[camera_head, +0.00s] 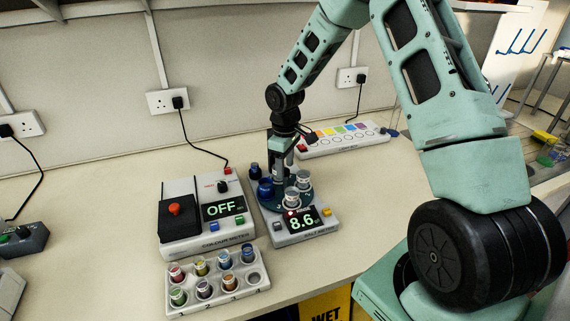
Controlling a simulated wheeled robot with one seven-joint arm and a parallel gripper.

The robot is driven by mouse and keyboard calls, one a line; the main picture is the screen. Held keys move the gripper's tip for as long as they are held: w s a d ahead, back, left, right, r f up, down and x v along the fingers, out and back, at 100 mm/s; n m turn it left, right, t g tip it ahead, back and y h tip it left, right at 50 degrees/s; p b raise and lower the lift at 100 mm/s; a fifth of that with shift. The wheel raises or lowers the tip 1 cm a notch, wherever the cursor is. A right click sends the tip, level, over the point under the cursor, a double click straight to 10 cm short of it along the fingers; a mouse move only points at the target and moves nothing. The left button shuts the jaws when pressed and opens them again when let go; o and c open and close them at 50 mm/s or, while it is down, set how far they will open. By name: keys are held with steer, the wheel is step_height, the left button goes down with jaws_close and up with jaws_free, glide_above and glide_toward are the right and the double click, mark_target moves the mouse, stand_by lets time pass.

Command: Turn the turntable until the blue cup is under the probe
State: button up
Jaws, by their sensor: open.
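The dark blue-green turntable (300,206) sits on a grey meter whose display (302,221) reads about 8.6. The blue cup (265,188) stands at the turntable's left side. Two pale silvery cups (303,179) stand at its right and front. My gripper (279,181) points down over the turntable, just right of the blue cup. It is open, but its fingertips are small and I cannot tell whether they touch anything. The probe is not clearly distinguishable from my gripper and the dark parts around it.
A colour meter (206,222) reading OFF stands left of the turntable. A white rack (217,292) with several coloured vials lies in front. A white strip with coloured squares (342,139) lies behind. The bench to the right is clear up to my arm.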

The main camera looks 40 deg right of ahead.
steer(key=shift+f, duration=0.5)
jaws_close()
